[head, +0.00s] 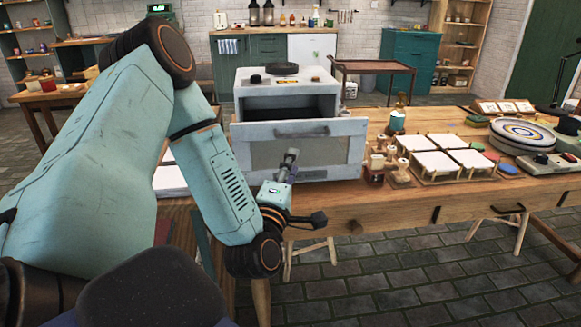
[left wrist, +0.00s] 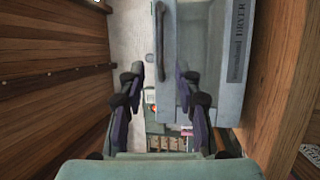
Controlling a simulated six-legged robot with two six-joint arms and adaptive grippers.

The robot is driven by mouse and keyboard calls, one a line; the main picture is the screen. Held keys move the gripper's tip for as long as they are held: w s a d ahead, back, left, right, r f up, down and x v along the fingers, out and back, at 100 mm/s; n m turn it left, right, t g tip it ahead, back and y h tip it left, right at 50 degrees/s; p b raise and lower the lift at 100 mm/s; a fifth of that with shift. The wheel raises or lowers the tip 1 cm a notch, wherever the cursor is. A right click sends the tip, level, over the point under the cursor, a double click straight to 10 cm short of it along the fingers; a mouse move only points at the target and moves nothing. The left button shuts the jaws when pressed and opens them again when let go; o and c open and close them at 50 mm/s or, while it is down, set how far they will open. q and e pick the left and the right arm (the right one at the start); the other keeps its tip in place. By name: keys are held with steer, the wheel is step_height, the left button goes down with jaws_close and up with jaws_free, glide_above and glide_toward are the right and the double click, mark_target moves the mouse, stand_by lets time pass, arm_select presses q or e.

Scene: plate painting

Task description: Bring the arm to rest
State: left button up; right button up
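My left arm comes in from the left in the head view and bends down to its gripper (head: 290,163), just in front of the pale grey dryer's front panel (head: 338,153). The dryer (head: 310,88) stands on the wooden table with a dark opening above that panel. In the left wrist view the gripper (left wrist: 163,90) is open, its two dark fingers apart with nothing held. The panel, marked DRYER (left wrist: 238,45), and its bar handle (left wrist: 160,35) show close ahead; I cannot tell whether a finger touches them. My right gripper is out of view.
Right of the dryer, the wooden table (head: 420,203) carries white square tiles (head: 435,163), small bottles and stamps, and a round turntable (head: 522,132). White sheets (head: 169,180) lie left of the dryer. Open tiled floor (head: 400,280) lies in front of the table.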

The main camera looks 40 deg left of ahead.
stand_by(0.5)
arm_select(q)
steer(key=s+d+f+m+g+h, duration=0.3)
steer(key=d+f+m+g+h, duration=0.25)
steer(key=f, duration=0.45)
steer(key=s+d+f+m+g+h, duration=0.35)
steer(key=d+f+m, duration=0.35)
steer(key=f+m, duration=0.3)
steer(key=s+d+f+m+g, duration=0.3)
steer(key=s+f+g, duration=0.1)
steer(key=s, duration=0.6)
steer(key=s+d+f+m+g, duration=0.3)
steer(key=s+f, duration=0.4)
steer(key=s, duration=0.4)
steer(key=shift+s+d+m+g, duration=0.15)
steer(key=shift+d+m+g, duration=0.3)
steer(key=shift+g, duration=0.35)
steer(key=shift+a+f, duration=0.1)
